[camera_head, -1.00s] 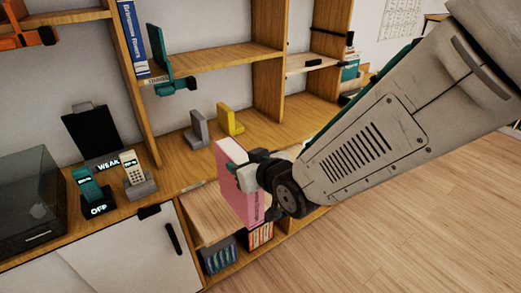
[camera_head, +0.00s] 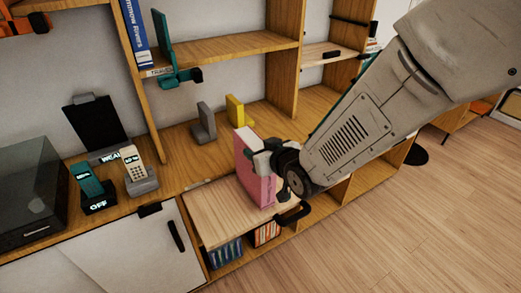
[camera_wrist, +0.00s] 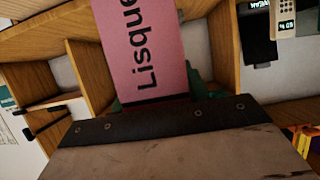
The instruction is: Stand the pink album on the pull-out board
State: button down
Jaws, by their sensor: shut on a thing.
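The pink album (camera_head: 254,172) is upright in my gripper (camera_head: 268,160), over the right part of the pull-out board (camera_head: 222,210). My gripper is shut on the album from the right side. Whether the album's lower edge touches the board I cannot tell. In the wrist view the album (camera_wrist: 150,45) fills the upper middle, with the dark letters "Lisque" on it; my gripper's fingers are mostly hidden there. The board is pale wood with a dark handle (camera_head: 293,214) at its front right.
Grey (camera_head: 204,122) and yellow (camera_head: 238,112) bookends stand on the counter behind. Two phones (camera_head: 137,170) on stands are at the left, beside a dark glass-topped box (camera_head: 30,195). Books (camera_head: 225,252) stand below the board. The board's left part is clear.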

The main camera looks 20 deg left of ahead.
jog(key=shift+f, duration=0.1)
jog(key=c, duration=0.7)
grip_release()
jog(key=shift+s, duration=0.1)
jog(key=v, duration=1.2)
